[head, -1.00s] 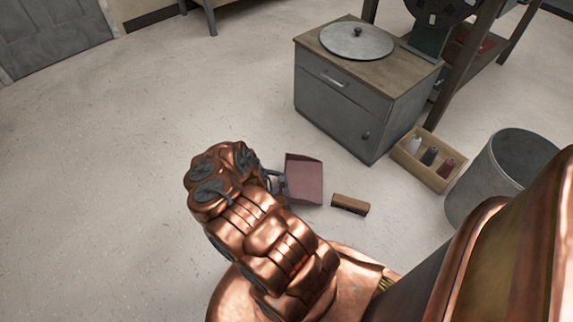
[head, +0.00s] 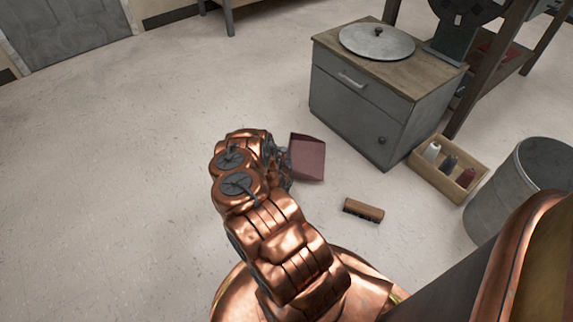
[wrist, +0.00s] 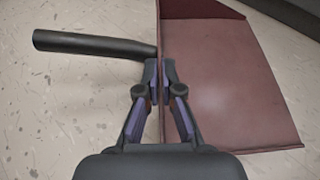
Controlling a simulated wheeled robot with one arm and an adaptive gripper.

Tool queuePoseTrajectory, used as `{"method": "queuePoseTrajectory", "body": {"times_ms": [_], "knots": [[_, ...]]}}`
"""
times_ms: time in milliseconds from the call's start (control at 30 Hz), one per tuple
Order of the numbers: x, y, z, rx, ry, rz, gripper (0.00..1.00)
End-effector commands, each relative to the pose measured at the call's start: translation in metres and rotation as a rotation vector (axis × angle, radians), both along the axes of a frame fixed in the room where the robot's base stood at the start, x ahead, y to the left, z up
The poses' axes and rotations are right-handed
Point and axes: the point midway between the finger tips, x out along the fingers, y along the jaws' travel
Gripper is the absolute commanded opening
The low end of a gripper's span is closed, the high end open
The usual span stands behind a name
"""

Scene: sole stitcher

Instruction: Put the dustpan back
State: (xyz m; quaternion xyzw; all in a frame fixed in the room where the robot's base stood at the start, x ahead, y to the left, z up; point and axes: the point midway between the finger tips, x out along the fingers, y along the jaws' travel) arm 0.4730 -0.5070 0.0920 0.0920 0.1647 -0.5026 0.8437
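The dustpan is a dark red, shallow pan with a black handle. In the head view the pan (head: 307,158) shows just right of my gripper (head: 281,163), whose fingers are mostly hidden by the wrist. In the wrist view my gripper (wrist: 161,76) has its fingertips closed on the edge of the dustpan (wrist: 220,85), beside where the handle (wrist: 95,44) joins. The handle points left there. The dustpan appears held off the floor; its exact height is hard to tell.
A wooden brush (head: 363,209) lies on the floor. A grey cabinet (head: 355,105) with a round lid (head: 377,42) on top stands behind. A wooden box (head: 416,168) of spools and a metal bin (head: 505,190) stand at right. The floor at left is clear.

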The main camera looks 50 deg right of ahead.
Motion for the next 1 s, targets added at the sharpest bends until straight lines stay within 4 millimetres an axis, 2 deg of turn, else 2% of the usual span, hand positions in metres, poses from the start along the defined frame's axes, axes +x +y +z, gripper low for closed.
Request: {"method": "queuePoseTrajectory", "body": {"times_ms": [300,667,900,1000], "knots": [[-0.001,0.000,-0.033,0.000,-0.002,-0.003,0.00],[0.000,0.000,-0.032,-0.001,-0.002,0.000,0.00],[0.000,0.001,-0.033,0.000,-0.002,-0.001,0.26],[0.000,0.001,-0.033,0.000,-0.001,0.000,0.31]]}}
